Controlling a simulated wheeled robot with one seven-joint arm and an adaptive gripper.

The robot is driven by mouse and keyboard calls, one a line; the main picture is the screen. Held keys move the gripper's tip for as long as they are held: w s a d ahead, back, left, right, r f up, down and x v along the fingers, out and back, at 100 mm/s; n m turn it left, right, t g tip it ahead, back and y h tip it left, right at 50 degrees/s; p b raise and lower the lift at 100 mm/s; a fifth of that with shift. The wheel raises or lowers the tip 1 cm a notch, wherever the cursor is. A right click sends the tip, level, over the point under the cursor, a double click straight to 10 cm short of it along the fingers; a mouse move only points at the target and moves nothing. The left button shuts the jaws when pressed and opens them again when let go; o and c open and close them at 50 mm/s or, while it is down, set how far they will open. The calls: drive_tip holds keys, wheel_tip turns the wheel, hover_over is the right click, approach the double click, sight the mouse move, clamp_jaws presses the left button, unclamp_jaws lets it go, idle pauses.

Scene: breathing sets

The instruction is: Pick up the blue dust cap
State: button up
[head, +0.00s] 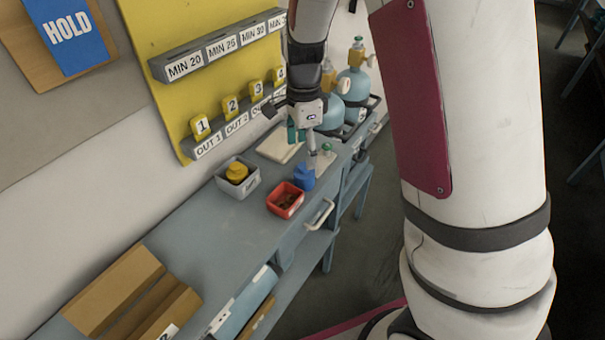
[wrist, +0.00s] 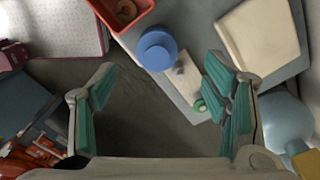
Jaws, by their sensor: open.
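The blue dust cap (head: 304,179) stands on the blue-grey bench beside the red bin, near the bench's front edge. In the wrist view the cap (wrist: 157,48) is seen from above as a round disc with a raised centre, at upper middle. My gripper (head: 302,137) is above the bench, farther along it than the cap. In the wrist view my gripper (wrist: 160,68) has its two teal-padded fingers spread wide with nothing between them. The cap appears beyond the fingertips, between their directions, apart from both.
The red bin (head: 286,209) holds brown rings. A grey bin (head: 237,187) with a yellow piece stands behind it. A pale pad (head: 281,146) and a small green-topped piece (head: 327,147) lie near my gripper. Blue cylinders (head: 353,85) stand beyond. The bench's middle is clear.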

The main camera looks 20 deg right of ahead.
sight(303, 166)
drive_tip(key=shift+s+f, duration=0.15)
drive_tip(key=shift+f, duration=3.2)
drive_tip(key=shift+c, duration=0.5)
drive_tip(key=c, duration=0.8)
